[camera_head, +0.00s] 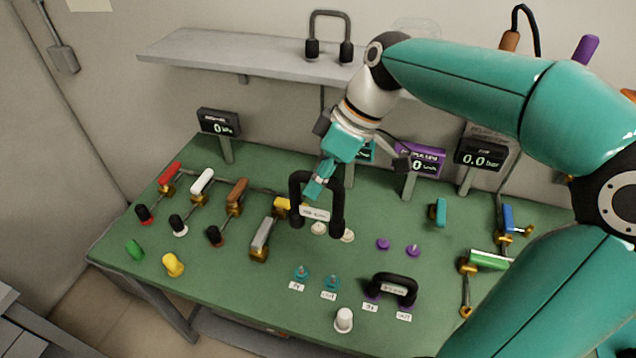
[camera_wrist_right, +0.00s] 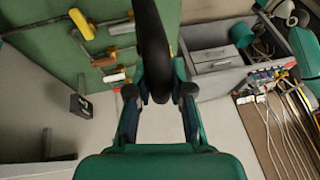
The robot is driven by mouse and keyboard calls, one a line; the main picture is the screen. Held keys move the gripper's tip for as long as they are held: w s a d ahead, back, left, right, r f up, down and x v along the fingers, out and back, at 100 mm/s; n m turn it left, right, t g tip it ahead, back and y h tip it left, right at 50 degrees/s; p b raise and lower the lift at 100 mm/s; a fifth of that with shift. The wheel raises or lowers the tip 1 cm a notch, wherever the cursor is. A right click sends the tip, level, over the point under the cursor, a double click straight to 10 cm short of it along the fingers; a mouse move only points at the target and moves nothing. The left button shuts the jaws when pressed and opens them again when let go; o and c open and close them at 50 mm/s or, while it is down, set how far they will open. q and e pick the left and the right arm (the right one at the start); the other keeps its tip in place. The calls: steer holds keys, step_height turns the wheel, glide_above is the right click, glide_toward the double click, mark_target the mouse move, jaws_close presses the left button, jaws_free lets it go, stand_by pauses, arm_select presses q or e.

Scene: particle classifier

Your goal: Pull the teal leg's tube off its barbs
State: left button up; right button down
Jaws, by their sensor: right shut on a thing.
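My right gripper (camera_head: 318,185) is shut on the top of a black U-shaped tube (camera_head: 337,208) with a white label, whose text is too small to read. The tube hangs upright with both ends down, in front of two cream barbs (camera_head: 347,236); it appears to be clear of the table. In the right wrist view the tube (camera_wrist_right: 153,55) shows as a thick black band between the fingers. The teal IN barb (camera_head: 301,272) and teal OUT barb (camera_head: 331,283) stand bare on the green table. My left gripper is not in view.
Another black tube (camera_head: 393,288) sits at the purple IN and OUT labels. Bare purple barbs (camera_head: 413,250) stand behind it. A white capped piece (camera_head: 343,320) is at the front. Coloured valves (camera_head: 262,240) line the left, with displays (camera_head: 219,124) behind. A shelf (camera_head: 240,52) holds another U-shaped tube (camera_head: 329,35).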

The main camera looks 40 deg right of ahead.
steer(key=shift+r+p, duration=1.8)
steer(key=shift+r, duration=0.5)
steer(key=shift+r+p, duration=1.15)
steer(key=shift+r, duration=0.4)
steer(key=shift+f, duration=0.1)
